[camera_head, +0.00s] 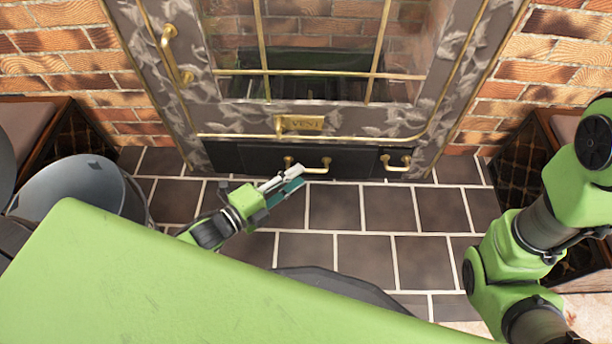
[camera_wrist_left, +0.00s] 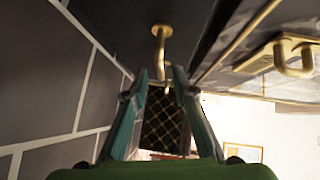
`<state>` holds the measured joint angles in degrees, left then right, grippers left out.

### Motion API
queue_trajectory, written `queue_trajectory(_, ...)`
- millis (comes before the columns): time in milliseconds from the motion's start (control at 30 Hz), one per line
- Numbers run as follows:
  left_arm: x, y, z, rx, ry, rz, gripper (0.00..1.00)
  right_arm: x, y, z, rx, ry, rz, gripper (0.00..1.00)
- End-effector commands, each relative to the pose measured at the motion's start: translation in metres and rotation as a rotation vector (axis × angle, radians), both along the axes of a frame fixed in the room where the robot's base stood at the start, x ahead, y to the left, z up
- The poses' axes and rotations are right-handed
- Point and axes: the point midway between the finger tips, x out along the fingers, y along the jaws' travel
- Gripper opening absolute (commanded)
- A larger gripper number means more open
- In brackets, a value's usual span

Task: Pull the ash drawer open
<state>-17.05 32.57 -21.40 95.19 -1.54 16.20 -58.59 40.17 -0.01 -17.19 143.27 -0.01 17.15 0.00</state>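The ash drawer's black front (camera_head: 350,161) runs low along the base of the stove and looks flush with it. It bears a brass bar handle (camera_head: 318,169). My left gripper (camera_head: 288,184) is just in front of this handle, near its left part. In the left wrist view the gripper (camera_wrist_left: 161,76) is open, its two teal fingers apart. The brass handle (camera_wrist_left: 161,50) shows there between the fingertips, and I see no finger closed on it. Whether a finger touches it I cannot tell. My right arm is at the right of the head view, with its gripper out of sight.
A second brass handle (camera_head: 395,163) is further right on the low black strip. A brass VENT plate (camera_head: 299,124) and rail sit above. A grey metal bucket (camera_head: 75,188) stands at the left. The tiled floor (camera_head: 345,207) before the drawer is clear apart from my arm.

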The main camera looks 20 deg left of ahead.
Motion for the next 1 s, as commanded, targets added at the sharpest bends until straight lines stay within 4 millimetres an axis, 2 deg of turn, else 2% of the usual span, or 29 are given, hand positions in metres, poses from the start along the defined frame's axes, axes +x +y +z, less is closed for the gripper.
queue_trajectory(33, 0.01, -0.005, -0.005, -0.001, -0.004, -0.001, 0.25, 0.0, 0.0, -0.012, 0.0, 0.0, 0.0, 0.4)
queue_trajectory(233, 0.031, -0.017, -0.007, -0.001, -0.002, 0.0, 0.25, 0.0, 0.0, -0.024, 0.0, 0.0, 0.0, 0.4)
queue_trajectory(633, 0.037, -0.021, -0.005, -0.002, 0.001, 0.0, 0.25, 0.0, 0.0, -0.026, -0.001, -0.001, 0.0, 0.4)
queue_trajectory(667, 0.037, -0.021, -0.005, -0.002, 0.001, 0.001, 0.2, 0.0, 0.0, -0.026, -0.001, -0.001, 0.0, 0.4)
queue_trajectory(733, 0.037, -0.021, -0.005, -0.002, 0.001, 0.001, 0.01, 0.0, 0.0, -0.026, -0.001, -0.001, 0.0, 0.4)
queue_trajectory(1000, 0.036, -0.021, -0.005, -0.002, 0.001, 0.001, 0.0, 0.0, 0.0, -0.025, -0.001, 0.0, 0.0, 0.4)
